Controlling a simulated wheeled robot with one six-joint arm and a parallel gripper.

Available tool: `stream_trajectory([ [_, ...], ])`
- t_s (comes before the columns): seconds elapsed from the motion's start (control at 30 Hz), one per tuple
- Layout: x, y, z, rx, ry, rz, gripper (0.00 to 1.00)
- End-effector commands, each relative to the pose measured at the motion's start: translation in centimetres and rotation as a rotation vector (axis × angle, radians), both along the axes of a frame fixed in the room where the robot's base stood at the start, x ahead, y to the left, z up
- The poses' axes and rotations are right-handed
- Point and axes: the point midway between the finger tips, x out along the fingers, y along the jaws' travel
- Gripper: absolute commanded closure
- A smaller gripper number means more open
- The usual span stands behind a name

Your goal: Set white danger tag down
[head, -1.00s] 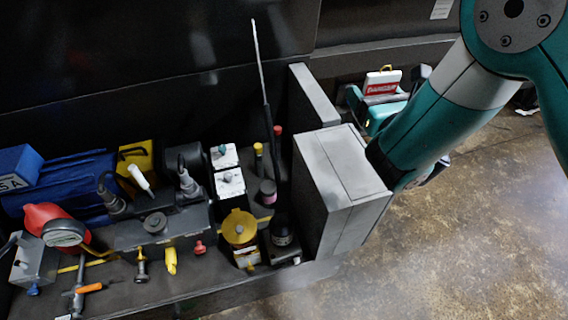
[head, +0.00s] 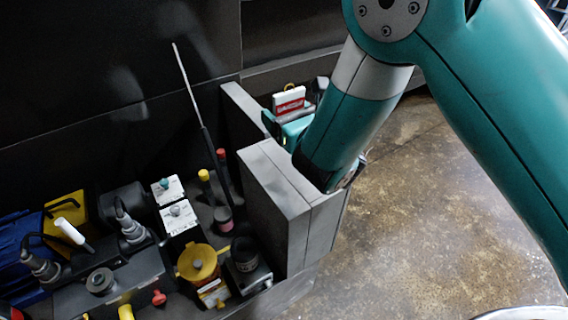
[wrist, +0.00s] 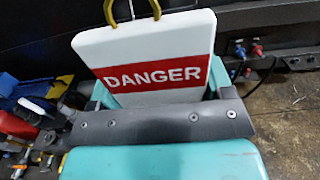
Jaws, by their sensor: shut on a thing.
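The white danger tag (head: 288,98) has a red band lettered DANGER and a yellow loop at its top. In the head view it stands up behind my forearm, beyond the grey box. In the wrist view the tag (wrist: 150,50) fills the upper middle, tilted slightly. My gripper (wrist: 155,103) is shut on the tag's lower part; the grey bar and teal body hide the tag's bottom edge and most of the fingers. In the head view my gripper (head: 300,122) is partly hidden behind my arm. I cannot tell whether anything supports the tag from below.
A dark bench (head: 285,298) on the left carries a yellow-topped button (head: 197,262), white switch boxes (head: 180,217), a thin upright rod (head: 188,85) and cables. A tall grey box (head: 275,205) stands at its right end, close to my arm. Open concrete floor (head: 430,200) lies to the right.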

Motion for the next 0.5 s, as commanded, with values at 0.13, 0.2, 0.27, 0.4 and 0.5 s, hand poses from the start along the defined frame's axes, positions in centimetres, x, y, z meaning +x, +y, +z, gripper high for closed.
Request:
stream_trajectory([
  [0.13,0.0,0.0,-4.1,0.001,-0.001,0.000,0.50],
  [0.2,0.0,0.0,-5.1,0.001,-0.001,0.000,0.50],
  [0.27,0.0,0.0,-5.5,0.001,-0.001,0.000,0.50],
  [0.4,0.0,0.0,-6.0,0.001,-0.001,0.000,0.50],
  [0.5,0.0,0.0,-7.1,0.001,-0.001,0.000,0.50],
])
